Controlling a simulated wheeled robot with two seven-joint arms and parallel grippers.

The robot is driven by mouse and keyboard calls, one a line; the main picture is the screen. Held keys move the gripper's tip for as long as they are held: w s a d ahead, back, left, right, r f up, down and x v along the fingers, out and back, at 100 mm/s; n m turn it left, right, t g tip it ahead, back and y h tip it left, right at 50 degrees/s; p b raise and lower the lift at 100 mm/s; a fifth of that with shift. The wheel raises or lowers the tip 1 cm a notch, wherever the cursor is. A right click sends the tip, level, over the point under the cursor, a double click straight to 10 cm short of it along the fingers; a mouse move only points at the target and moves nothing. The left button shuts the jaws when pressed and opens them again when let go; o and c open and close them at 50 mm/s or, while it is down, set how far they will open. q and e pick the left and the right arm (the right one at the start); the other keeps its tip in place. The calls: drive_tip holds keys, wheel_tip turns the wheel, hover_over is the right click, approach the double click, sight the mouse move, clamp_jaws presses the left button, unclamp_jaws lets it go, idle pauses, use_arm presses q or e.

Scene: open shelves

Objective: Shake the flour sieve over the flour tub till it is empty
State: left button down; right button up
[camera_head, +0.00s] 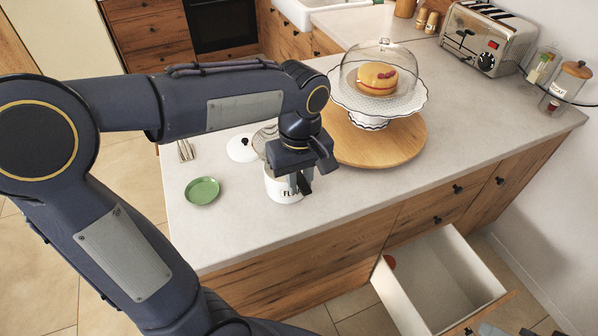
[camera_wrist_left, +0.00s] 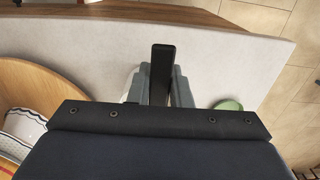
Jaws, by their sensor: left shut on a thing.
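The white flour tub (camera_head: 284,191) stands on the counter near its front edge, its label partly covered by my gripper. My left gripper (camera_head: 302,181) points down at the tub and is shut on the flour sieve. My right gripper is not in view.
A white lid (camera_head: 241,149) and a green dish (camera_head: 202,191) lie left of the tub. A round wooden board (camera_head: 372,145) with a domed cake stand (camera_head: 370,115) stands close on the right. A drawer (camera_head: 438,285) is open below the counter. A toaster (camera_head: 487,39) stands farther back.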

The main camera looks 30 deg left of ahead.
use_arm(q)
wheel_tip(320, 180, up, 5)
drive_tip(key=p, duration=0.4)
drive_tip(key=shift+r, duration=0.1)
idle(0.4)
